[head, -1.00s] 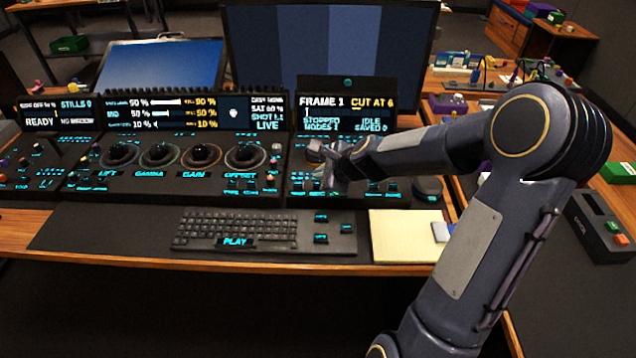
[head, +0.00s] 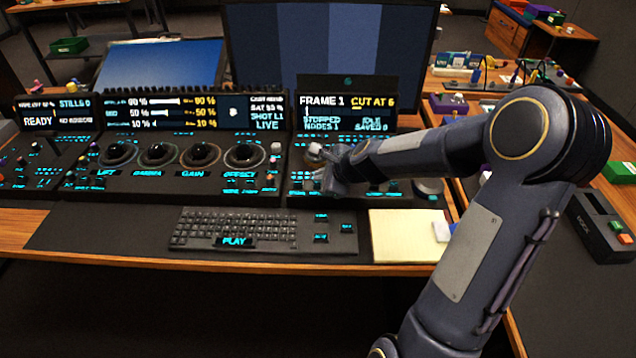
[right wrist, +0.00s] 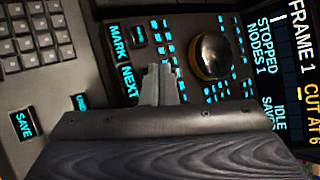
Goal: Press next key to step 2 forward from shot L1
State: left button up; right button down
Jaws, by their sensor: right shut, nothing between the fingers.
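The NEXT label (right wrist: 128,82) shows on the right-hand control panel in the right wrist view, beside the MARK label (right wrist: 118,42). My right gripper (right wrist: 155,72) is shut and empty, its tips over the panel right beside NEXT. The tips hide whatever lies under them, and I cannot tell whether they touch. In the head view the right gripper (head: 328,184) is over the near left part of that panel. The panel's display (head: 346,112) reads FRAME 1, CUT AT 6, STOPPED, NODES 1. The middle display (head: 266,114) reads SHOT L1, LIVE. My left gripper is out of view.
The keyboard (head: 235,228) and a yellow pad (head: 402,240) lie in front of the panels. Several grading balls (head: 203,154) stand to the left. A large monitor (head: 325,50) rises behind.

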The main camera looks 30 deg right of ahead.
jog(key=shift+f+b, duration=0.35)
jog(key=shift+f, duration=0.05)
jog(key=shift+r, duration=0.1)
dwell(0.4)
jog(key=shift+r+p, duration=0.85)
jog(key=shift+p, duration=0.05)
jog(key=shift+r, duration=0.1)
notch_tip(320, 180, up, 5)
jog(key=p, duration=0.5)
dwell(2.1)
